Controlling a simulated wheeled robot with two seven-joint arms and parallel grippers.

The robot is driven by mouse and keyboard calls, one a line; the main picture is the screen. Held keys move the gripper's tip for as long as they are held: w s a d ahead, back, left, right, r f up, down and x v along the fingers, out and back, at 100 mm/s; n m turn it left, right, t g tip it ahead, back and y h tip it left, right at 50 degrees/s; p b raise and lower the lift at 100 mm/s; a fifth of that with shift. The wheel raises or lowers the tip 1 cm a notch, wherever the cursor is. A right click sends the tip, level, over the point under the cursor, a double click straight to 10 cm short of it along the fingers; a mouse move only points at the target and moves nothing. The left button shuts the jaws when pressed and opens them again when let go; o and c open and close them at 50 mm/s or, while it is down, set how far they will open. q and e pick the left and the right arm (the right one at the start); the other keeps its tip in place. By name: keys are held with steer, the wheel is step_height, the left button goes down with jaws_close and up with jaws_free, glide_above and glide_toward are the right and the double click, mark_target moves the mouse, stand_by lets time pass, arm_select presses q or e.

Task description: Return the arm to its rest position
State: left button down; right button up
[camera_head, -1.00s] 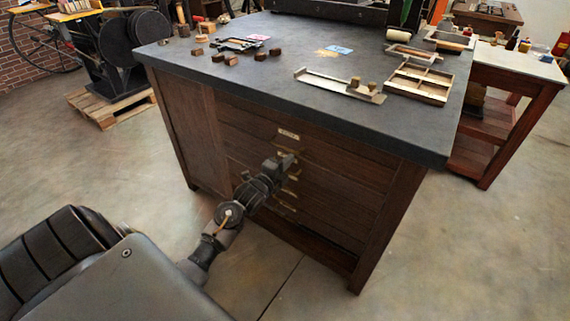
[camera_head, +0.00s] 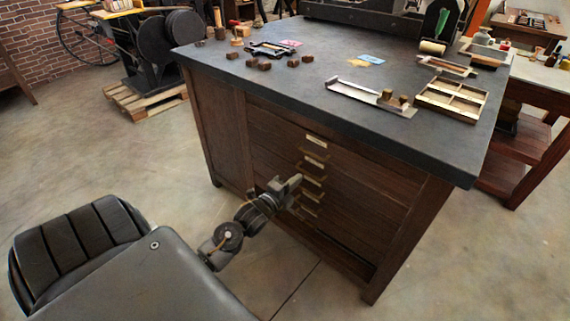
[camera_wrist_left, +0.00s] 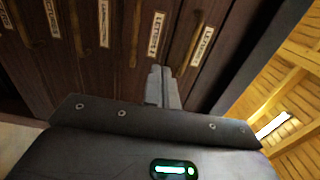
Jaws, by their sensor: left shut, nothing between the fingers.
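My left gripper (camera_head: 292,184) is shut and empty in front of the drawers of the dark wooden cabinet (camera_head: 222,140). Its arm comes up from the lower left in the head view. In the left wrist view my gripper's fingers (camera_wrist_left: 163,84) are together, with drawer fronts (camera_wrist_left: 118,50) beyond them. The drawers carry brass pulls and small label plates, and look closed. I cannot tell the exact gap between the fingertips and the drawer fronts. My right gripper is not in view.
The dark cabinet top (camera_head: 300,85) carries small wooden blocks (camera_head: 264,65), a metal composing tray (camera_head: 370,97) and a divided wooden case (camera_head: 451,100). A side table (camera_head: 540,75) stands at the right and a pallet (camera_head: 140,98) at the back left. Open floor lies around the cabinet.

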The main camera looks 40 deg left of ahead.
arm_select(q)
steer(key=shift+s+d, duration=0.2)
steer(key=shift+s, duration=1.95)
